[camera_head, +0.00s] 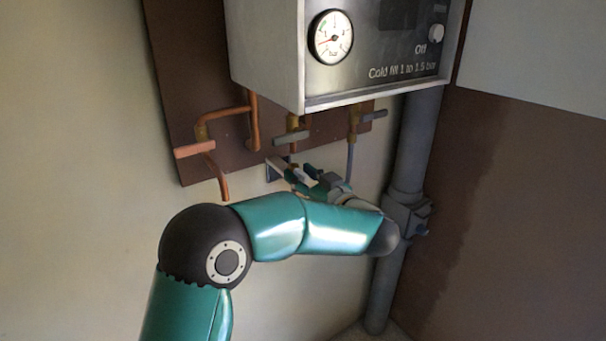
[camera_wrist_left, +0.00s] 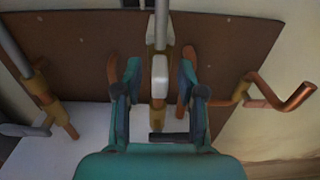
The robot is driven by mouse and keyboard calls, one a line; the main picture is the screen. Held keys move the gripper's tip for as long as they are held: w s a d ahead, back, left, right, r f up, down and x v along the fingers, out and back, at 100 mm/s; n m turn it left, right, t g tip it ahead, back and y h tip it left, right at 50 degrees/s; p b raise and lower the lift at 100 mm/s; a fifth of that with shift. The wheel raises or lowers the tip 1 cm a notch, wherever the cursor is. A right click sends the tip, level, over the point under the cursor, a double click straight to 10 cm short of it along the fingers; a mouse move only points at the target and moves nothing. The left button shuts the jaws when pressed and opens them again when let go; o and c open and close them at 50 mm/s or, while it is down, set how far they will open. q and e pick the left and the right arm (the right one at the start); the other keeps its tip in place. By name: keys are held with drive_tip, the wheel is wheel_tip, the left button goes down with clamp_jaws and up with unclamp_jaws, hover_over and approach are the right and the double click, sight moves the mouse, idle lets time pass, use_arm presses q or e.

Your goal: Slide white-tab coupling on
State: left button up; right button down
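A white tab (camera_wrist_left: 159,75) sits on a brass-coloured upright fitting in the middle of the left wrist view; I take it to be the white-tab coupling. My left gripper (camera_wrist_left: 160,80) is open, with one teal finger on each side of the tab and a visible gap on both sides. In the head view my left gripper (camera_head: 303,178) is under the boiler, close to the middle pipe. There the coupling is small and partly hidden by the fingers. I cannot tell how far it sits on the pipe. My right gripper is in neither view.
The boiler (camera_head: 330,60) with a pressure gauge (camera_head: 331,37) hangs just above. A bent copper pipe (camera_head: 223,175) is left of the gripper. A grey-handled valve (camera_head: 373,116) and a thick grey pipe (camera_head: 411,150) are right. A brown backboard (camera_head: 185,75) lies behind.

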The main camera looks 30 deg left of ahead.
sight(302, 173)
use_arm(q)
clamp_jaws()
idle(0.3)
wheel_tip(302, 173, up, 5)
drive_tip(key=p, duration=0.3)
drive_tip(key=shift+f+p, duration=0.2)
drive_tip(key=shift+p, duration=0.1)
unclamp_jaws()
